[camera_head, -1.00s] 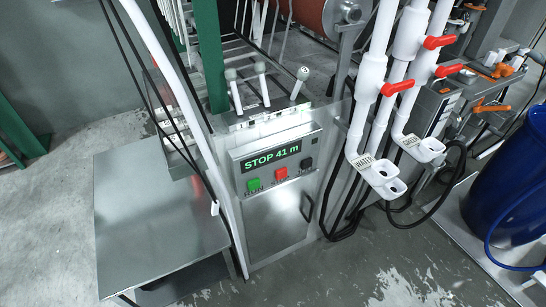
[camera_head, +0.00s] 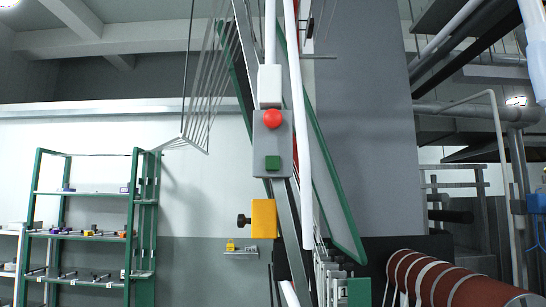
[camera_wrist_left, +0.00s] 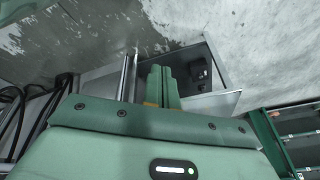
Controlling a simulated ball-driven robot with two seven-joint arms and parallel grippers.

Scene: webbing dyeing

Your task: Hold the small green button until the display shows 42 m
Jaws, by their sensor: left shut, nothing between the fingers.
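A small dark green button (camera_head: 272,162) sits on a grey control box (camera_head: 271,142) in the head view. A round red button (camera_head: 271,118) is above it on the same box. The display is in neither current view. My left gripper (camera_wrist_left: 160,72) shows in the left wrist view, its green fingers shut and empty, with grey floor and a metal surface beyond the tips. The wrist view shows no button in front of the fingers. My right gripper is in neither view.
A yellow block with a dark knob (camera_head: 263,218) is below the control box. A green rack (camera_head: 85,235) stands at the left, a reddish-brown roller with pale bands (camera_head: 445,285) at the lower right. Slanted metal bars and white pipes run close around the control box.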

